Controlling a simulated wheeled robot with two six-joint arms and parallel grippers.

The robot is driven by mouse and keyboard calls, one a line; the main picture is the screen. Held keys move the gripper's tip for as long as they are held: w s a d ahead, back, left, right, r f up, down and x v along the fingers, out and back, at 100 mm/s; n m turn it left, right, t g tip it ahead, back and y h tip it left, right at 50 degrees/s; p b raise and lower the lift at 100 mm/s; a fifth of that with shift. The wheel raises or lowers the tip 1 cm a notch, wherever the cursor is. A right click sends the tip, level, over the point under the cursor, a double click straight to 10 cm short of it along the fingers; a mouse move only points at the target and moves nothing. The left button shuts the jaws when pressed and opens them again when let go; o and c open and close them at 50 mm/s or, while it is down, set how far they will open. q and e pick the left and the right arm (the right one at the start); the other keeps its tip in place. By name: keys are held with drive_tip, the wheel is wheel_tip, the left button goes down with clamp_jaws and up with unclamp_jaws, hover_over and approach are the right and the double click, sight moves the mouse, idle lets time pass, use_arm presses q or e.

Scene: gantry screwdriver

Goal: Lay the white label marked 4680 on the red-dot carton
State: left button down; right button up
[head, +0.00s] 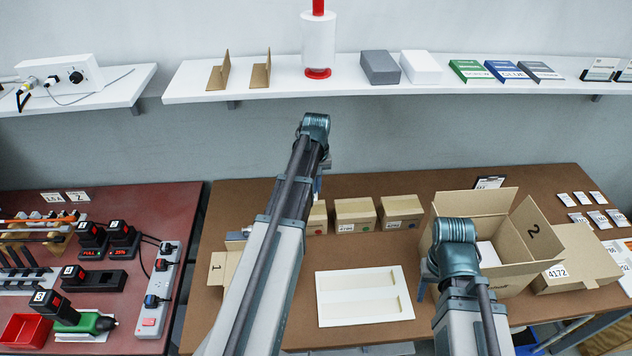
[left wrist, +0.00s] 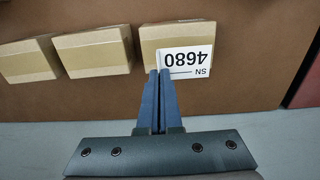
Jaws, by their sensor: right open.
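My left gripper (left wrist: 158,76) is shut on the white label marked 4680 (left wrist: 188,62), gripping its edge. In the left wrist view the label overlaps one carton's top (left wrist: 165,33); I cannot tell whether it touches. This carton, at the end of a row of three, seems to be the leftmost carton (head: 317,218) in the head view, partly hidden by my left arm. The middle carton (head: 355,209) and right carton (head: 402,206) show dots, neither clearly red. My right gripper (head: 424,278) is open beside the large open box, mostly hidden by its wrist.
A large open box (head: 512,208) marked 2 stands right, with a carton labelled 4172 (head: 580,262) beside it. A white tray (head: 364,313) lies in front of the carton row. Several small white labels (head: 580,218) lie far right. A shelf (head: 440,88) runs above.

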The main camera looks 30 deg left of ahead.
sight(316, 207)
use_arm(q)
drive_tip(key=shift+a, duration=0.1)
wheel_tip(316, 207, down, 6)
drive_tip(key=b, duration=0.6)
drive_tip(key=shift+f, duration=0.2)
drive_tip(key=shift+f+b, duration=0.2)
drive_tip(key=shift+b, duration=0.25)
idle(0.6)
drive_tip(key=c, duration=1)
unclamp_jaws()
drive_tip(key=shift+r, duration=0.1)
wheel_tip(316, 207, up, 7)
drive_tip(key=p, duration=0.7)
drive_tip(key=shift+r, duration=0.15)
